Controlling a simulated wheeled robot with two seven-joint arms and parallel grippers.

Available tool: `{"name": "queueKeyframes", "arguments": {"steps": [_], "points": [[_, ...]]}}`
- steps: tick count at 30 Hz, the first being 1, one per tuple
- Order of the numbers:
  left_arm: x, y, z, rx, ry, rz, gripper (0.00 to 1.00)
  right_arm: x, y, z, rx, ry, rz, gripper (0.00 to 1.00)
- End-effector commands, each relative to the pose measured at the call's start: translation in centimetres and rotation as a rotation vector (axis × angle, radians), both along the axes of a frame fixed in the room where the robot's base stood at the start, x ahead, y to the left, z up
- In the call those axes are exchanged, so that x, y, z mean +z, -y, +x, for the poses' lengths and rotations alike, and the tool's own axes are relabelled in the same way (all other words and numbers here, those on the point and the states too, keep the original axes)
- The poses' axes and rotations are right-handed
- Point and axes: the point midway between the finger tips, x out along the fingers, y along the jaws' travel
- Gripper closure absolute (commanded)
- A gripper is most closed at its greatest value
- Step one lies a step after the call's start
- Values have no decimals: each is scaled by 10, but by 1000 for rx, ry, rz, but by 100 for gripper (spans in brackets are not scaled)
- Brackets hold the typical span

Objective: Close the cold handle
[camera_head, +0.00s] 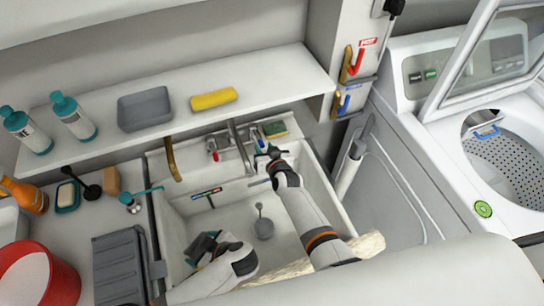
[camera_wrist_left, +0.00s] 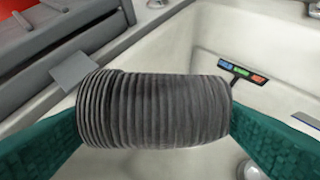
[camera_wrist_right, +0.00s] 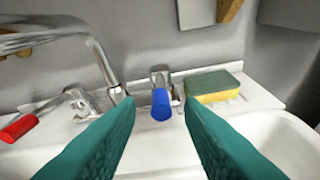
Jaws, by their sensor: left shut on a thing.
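The cold handle, a blue-capped tap handle (camera_wrist_right: 161,104), stands on the sink's back ledge right of the faucet (camera_wrist_right: 104,65). In the right wrist view it sits between the two teal fingers of my right gripper (camera_wrist_right: 162,115), which is open. In the head view my right gripper (camera_head: 264,152) is at the back of the sink, close to the blue handle. I cannot tell if a finger touches it. The red handle (camera_wrist_right: 18,127) is left of the faucet. My left gripper (camera_head: 205,247) is shut on a dark grey ribbed cylinder (camera_wrist_left: 152,108), low in the sink.
A green and yellow sponge (camera_wrist_right: 212,86) lies right of the blue handle. The white sink (camera_head: 340,205) holds a grey drain piece (camera_head: 264,228). A shelf runs above the faucet.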

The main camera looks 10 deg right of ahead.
Motion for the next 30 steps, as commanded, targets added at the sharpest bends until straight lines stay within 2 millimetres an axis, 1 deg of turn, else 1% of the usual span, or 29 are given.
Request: {"name": "queueKeyframes", "arguments": {"steps": [1,6,12,18,30], "points": [[4,0,0,0,0,0,45,4,1,-10,-1,0,1,66],[6,0,0,0,0,0,45,15,5,-38,-1,0,1,66],[7,0,0,0,0,0,45,25,9,-61,-1,2,0,66],[7,0,0,0,0,0,45,29,11,-71,-1,2,-1,66],[7,0,0,0,0,0,45,30,11,-71,-1,2,-1,66]]}}
